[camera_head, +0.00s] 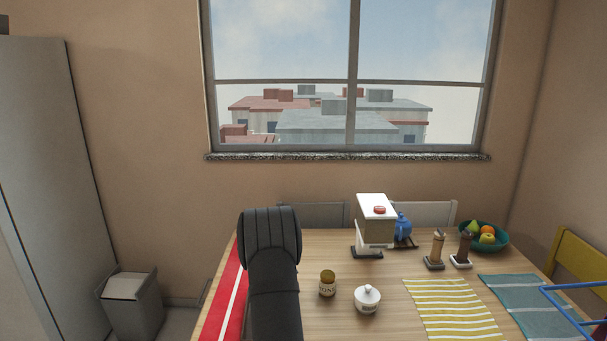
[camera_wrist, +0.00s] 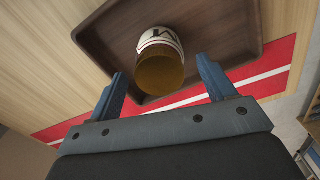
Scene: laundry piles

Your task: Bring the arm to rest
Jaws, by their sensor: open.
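My gripper (camera_wrist: 162,68) shows in the wrist view with its two blue fingers spread wide, open and with nothing clamped. A white cylinder with black lettering and a brown round end (camera_wrist: 161,66) lies just beyond and between the fingertips, with a visible space on either side. It is in a brown tray (camera_wrist: 238,52); I cannot tell how far below the fingers it is. In the head view my dark arm rises at the table's left side and hides the tray, the cylinder and my gripper.
The wooden table (camera_head: 330,248) bears a red striped runner (camera_head: 226,300), a lidded jar (camera_head: 327,284), a white lidded pot (camera_head: 367,300), a white-topped box (camera_head: 375,222), two mills, a fruit bowl (camera_head: 487,238), a yellow striped cloth (camera_head: 455,310) and a teal cloth (camera_head: 527,305). A blue rack (camera_head: 570,287) stands at right.

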